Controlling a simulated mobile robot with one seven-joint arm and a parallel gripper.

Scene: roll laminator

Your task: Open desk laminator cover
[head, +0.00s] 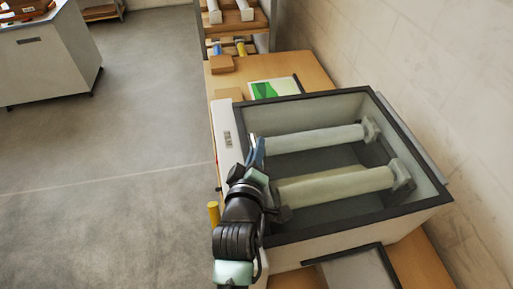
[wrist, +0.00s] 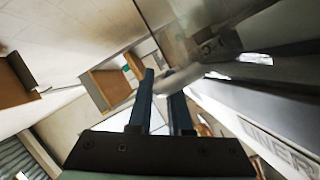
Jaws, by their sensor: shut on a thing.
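The desk laminator (head: 345,232) is a pale box with a dark-framed, see-through cover (head: 300,101) on top. Two pale rollers (head: 335,186) show inside it. The cover looks down or nearly down; I cannot tell if its edge is lifted. My gripper (head: 258,152) is at the cover's left edge. In the wrist view the blue fingers (wrist: 163,92) are on the end of a pale curved handle (wrist: 190,72), which joins the clear panel (wrist: 205,20). The fingers partly hide the grip.
The laminator stands on a wooden bench (head: 312,66) along a block wall (head: 440,70). A green and white sheet (head: 272,89) lies behind it, and a dark-edged panel (head: 360,270) is in front. A shelf (head: 236,18) stands beyond.

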